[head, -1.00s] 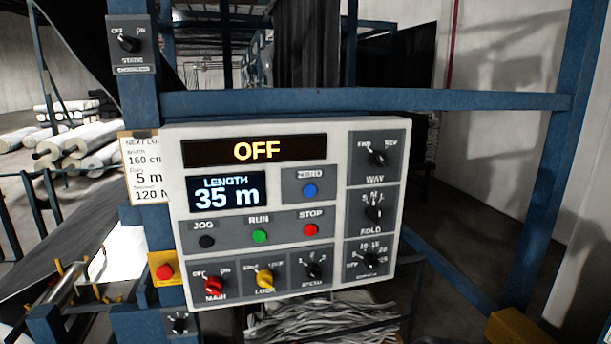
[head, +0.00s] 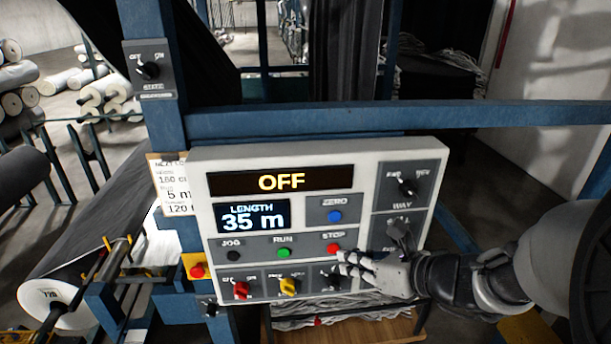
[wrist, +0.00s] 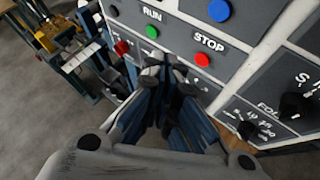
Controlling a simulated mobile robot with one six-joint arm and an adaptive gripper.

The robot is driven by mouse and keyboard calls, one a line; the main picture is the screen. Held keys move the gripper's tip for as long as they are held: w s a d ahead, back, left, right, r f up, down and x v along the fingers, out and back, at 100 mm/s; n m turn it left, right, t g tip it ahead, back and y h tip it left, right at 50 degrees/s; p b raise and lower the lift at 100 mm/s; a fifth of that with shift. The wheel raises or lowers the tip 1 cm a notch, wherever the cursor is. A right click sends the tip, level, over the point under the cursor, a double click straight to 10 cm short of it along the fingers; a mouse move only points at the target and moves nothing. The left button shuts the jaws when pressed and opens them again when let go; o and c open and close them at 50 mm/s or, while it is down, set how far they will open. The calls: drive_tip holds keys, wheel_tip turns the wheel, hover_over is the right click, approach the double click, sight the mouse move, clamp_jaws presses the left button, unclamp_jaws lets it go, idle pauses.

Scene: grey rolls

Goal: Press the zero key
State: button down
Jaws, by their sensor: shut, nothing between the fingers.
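The ZERO key is a blue round button (head: 335,216) on the upper middle of the control panel (head: 300,154), right of the length display (head: 252,217), which reads 35 m. In the wrist view the blue button (wrist: 219,10) shows at the top edge. My gripper (head: 343,263) is shut and empty, in front of the panel's lower right part, below the blue button and just under the red STOP button (head: 333,249). In the wrist view my gripper's fingertips (wrist: 168,68) lie left of and below the STOP button (wrist: 202,59). I cannot tell whether they touch the panel.
A green RUN button (head: 284,253) and a black JOG button (head: 233,256) sit left of STOP. Red and yellow knobs (head: 288,286) line the bottom row. Black selector knobs (head: 407,187) are on the right. A blue beam (head: 450,118) crosses above the panel.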

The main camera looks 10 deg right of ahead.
sight(334, 216)
idle(0.4)
drive_tip(key=shift+w, duration=4.4)
drive_tip(key=shift+w+p, duration=0.3)
drive_tip(key=shift+w, duration=0.15)
drive_tip(key=shift+w, duration=0.4)
drive_tip(key=shift+s, duration=0.9)
